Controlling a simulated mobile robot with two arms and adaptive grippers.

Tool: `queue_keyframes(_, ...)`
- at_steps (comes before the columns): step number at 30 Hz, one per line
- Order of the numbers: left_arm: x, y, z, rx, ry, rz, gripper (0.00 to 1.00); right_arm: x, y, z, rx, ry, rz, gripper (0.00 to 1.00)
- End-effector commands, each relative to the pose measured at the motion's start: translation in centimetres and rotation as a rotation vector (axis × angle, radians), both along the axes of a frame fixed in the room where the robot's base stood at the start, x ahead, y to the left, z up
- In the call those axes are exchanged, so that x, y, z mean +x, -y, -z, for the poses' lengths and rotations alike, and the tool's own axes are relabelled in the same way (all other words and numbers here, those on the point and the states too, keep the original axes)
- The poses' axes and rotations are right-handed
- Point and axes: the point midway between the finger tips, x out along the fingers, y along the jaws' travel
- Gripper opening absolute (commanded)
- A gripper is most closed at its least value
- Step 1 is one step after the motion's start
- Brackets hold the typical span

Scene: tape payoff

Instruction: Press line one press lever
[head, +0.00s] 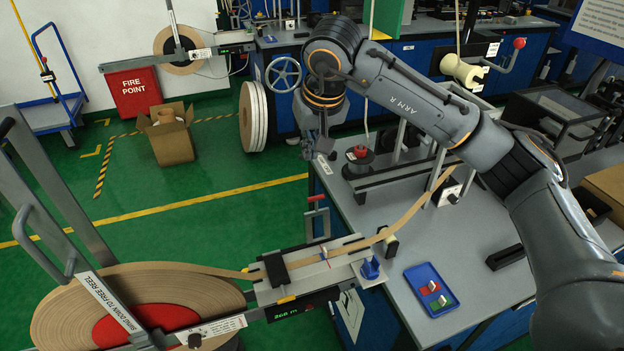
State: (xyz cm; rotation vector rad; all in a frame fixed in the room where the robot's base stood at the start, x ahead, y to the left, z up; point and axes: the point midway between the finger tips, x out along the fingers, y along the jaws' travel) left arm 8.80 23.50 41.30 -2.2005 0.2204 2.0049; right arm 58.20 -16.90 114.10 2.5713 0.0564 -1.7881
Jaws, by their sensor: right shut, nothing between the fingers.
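I cannot tell for sure which part is the line one press lever. A red knob (361,151) on a round black base stands at the bench's far left corner. A small red-handled lever (317,198) stands at the bench's left edge. My right gripper (320,150) points down just left of the red knob, apart from it in the picture, shut and empty. It covers part of the bench corner behind it. A white label (325,170) shows just below it, too small to read. My left gripper is out of view.
A brown tape runs from the large reel (75,310) over the splice unit (310,268) to the bench (440,255). A blue tray (431,289) lies on the bench. Another red-knobbed crank (519,43) stands at the back.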

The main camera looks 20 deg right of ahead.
Motion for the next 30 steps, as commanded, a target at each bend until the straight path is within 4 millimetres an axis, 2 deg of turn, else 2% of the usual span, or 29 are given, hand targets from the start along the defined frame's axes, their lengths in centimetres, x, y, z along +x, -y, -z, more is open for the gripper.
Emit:
queue_keyframes(14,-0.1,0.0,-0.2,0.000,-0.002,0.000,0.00,0.2,0.3,0.3,-0.015,0.000,0.001,0.00)
queue_keyframes(20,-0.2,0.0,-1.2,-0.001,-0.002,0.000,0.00,1.2,0.2,3.1,-0.013,-0.005,0.002,0.00)
queue_keyframes(29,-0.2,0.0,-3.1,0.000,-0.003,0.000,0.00,3.4,0.1,9.2,-0.012,-0.005,0.001,0.00)
queue_keyframes(30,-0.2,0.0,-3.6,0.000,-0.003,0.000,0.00,3.0,0.2,9.1,-0.012,-0.001,-0.002,0.00)
